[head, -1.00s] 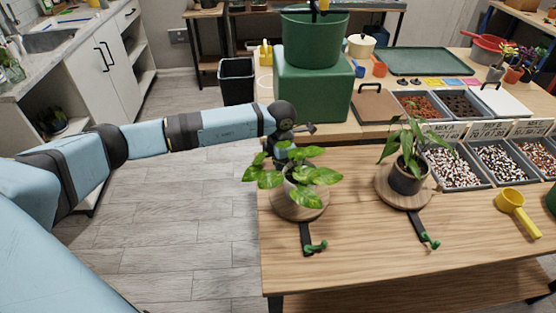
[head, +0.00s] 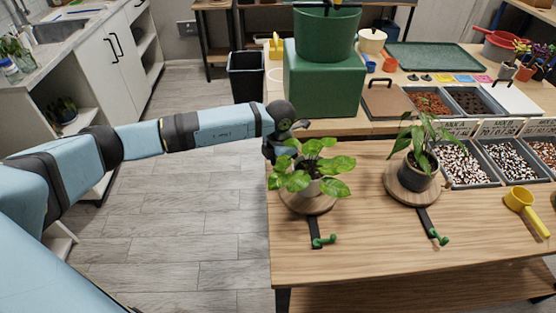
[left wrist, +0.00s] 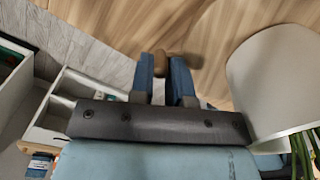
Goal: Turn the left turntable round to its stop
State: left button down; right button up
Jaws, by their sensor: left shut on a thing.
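The left turntable (head: 307,205) is a round wooden disc near the left end of the wooden bench. A leafy plant (head: 318,166) in a pale pot (left wrist: 285,80) stands on it. A black bar with a green hooked end (head: 322,241) sticks out at its front. My left gripper (left wrist: 163,78) is at the disc's far left side, partly hidden by leaves in the head view. In the left wrist view its fingers are shut on a small wooden peg (left wrist: 161,62) beside the pot. My right gripper is not in view.
A second turntable (head: 408,196) with a potted plant (head: 417,160) stands to the right. A yellow scoop (head: 524,208) lies further right. Trays of pebbles (head: 462,165) and a green block (head: 322,82) stand behind. The bench front is clear.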

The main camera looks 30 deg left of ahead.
pick_arm(q)
jog(key=shift+s, duration=0.1)
dwell(0.4)
jog(key=c, duration=1.4)
grip_release()
notch_tip(320, 180, up, 14)
jog(key=shift+f, duration=0.1)
jog(key=shift+s, duration=0.1)
